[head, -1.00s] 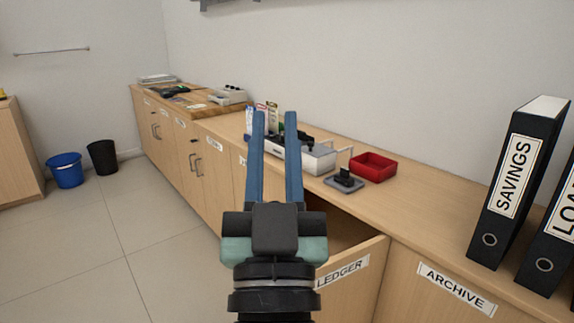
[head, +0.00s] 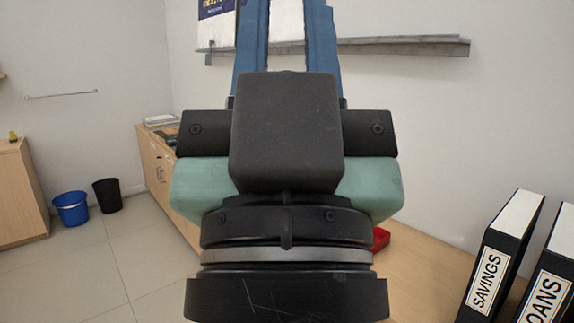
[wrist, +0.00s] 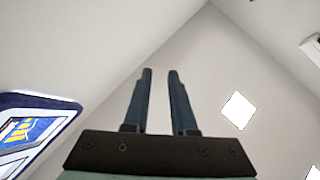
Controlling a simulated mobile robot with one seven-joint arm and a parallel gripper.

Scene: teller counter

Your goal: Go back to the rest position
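My gripper (wrist: 160,73) points upward in the wrist view. Its two blue fingers stand apart with an empty gap between them, against the bare wall and ceiling. In the head view my gripper is raised close to the camera and fills the middle, with the fingertips cut off by the top edge. It hides most of the counter and whatever of the ledger drawer lies behind it.
Black binders, SAVINGS (head: 502,255) and LOANS (head: 548,282), stand on the counter (head: 430,275) at right. A red tray (head: 381,238) is partly hidden. A wall shelf (head: 405,46) runs behind my gripper. Blue (head: 71,208) and black (head: 108,195) bins stand on the open floor at left.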

